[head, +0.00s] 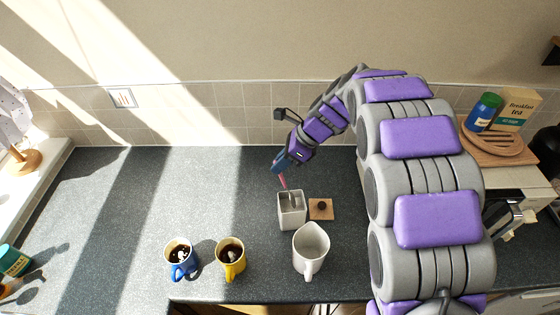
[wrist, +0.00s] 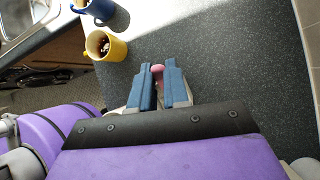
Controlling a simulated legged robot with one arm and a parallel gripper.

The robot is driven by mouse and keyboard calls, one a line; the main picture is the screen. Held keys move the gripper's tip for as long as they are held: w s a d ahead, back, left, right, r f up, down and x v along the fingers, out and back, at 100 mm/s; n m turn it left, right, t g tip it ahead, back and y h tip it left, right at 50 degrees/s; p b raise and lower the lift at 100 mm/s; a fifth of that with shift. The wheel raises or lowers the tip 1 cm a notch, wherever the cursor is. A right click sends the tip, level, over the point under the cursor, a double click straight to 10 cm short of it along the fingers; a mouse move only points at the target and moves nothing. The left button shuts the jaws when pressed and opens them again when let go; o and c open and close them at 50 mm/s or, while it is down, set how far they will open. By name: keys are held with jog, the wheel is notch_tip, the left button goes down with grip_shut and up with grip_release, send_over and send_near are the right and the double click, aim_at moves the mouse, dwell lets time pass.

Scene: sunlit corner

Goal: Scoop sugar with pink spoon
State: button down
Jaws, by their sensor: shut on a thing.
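My gripper (head: 281,163) reaches down from the right and is shut on the pink spoon (head: 284,182). The spoon points down, its lower end at the opening of the square white sugar canister (head: 291,216); I cannot tell how deep it sits. In the wrist view the pink handle end (wrist: 157,69) shows between the blue fingers (wrist: 158,88). The canister is mostly hidden there behind my gripper. A wooden lid with a dark knob (head: 321,209) lies right of the canister.
A blue mug (head: 181,262) and a yellow mug (head: 231,258) of dark drink stand to the left. A white pitcher (head: 311,248) stands in front of the canister. A tea box (head: 515,108) and a jar (head: 483,112) are far right.

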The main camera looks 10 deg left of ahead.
jog(key=shift+f, duration=0.5)
dwell(0.4)
jog(key=shift+f+p, duration=0.1)
jog(key=shift+p, duration=0.45)
dwell(2.2)
notch_tip(320, 180, up, 7)
jog(key=p, duration=0.7)
dwell(0.3)
dwell(0.8)
